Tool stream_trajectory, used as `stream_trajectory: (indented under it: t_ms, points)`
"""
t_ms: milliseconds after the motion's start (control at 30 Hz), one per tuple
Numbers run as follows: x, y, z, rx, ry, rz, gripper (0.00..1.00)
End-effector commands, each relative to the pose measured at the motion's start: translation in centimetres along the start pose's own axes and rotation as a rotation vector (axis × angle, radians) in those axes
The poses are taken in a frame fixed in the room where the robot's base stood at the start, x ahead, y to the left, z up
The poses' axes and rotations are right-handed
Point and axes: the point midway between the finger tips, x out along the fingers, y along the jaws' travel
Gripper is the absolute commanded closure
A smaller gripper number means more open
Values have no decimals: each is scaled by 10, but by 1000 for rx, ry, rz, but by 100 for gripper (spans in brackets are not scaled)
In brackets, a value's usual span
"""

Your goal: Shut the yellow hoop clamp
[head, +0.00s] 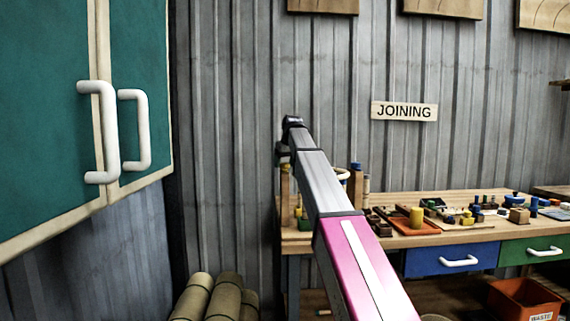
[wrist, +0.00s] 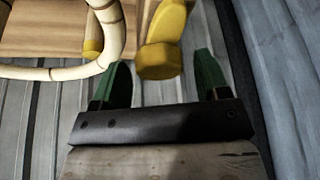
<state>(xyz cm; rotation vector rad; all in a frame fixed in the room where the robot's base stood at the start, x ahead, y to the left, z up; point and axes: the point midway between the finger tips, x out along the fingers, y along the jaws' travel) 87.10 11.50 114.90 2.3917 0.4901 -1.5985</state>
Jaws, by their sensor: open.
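A yellow part with a blocky end, which looks like the yellow hoop clamp (wrist: 163,50), shows at the top middle of the wrist view. My gripper (wrist: 158,72) is open, with one green finger on each side of the clamp's near end. I cannot tell whether either finger touches it. A pale jointed rattan hoop (wrist: 112,30) curves just left of the clamp, close to the left finger. Part of a pale ring also shows behind my arm in the head view (head: 343,174). My arm hides the gripper in the head view.
A workbench (head: 450,238) with an orange tray (head: 415,225) and many small parts stands at the right. Blue (head: 452,260) and green (head: 540,250) drawers are beneath it. A teal cabinet (head: 45,110) hangs at the left. Rolled bundles (head: 192,297) are low down. Corrugated wall (head: 235,120) stands behind.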

Motion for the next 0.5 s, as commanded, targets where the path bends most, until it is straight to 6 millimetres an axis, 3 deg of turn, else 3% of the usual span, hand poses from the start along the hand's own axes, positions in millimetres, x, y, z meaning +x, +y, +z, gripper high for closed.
stream_trajectory:
  t_ms: [233,267,400,500]
  points:
    - [1,0,0,0,0,0,31]
    - [1,0,0,0,0,0,38]
    - [0,0,0,0,0,0,81]
    - [0,0,0,0,0,0,81]
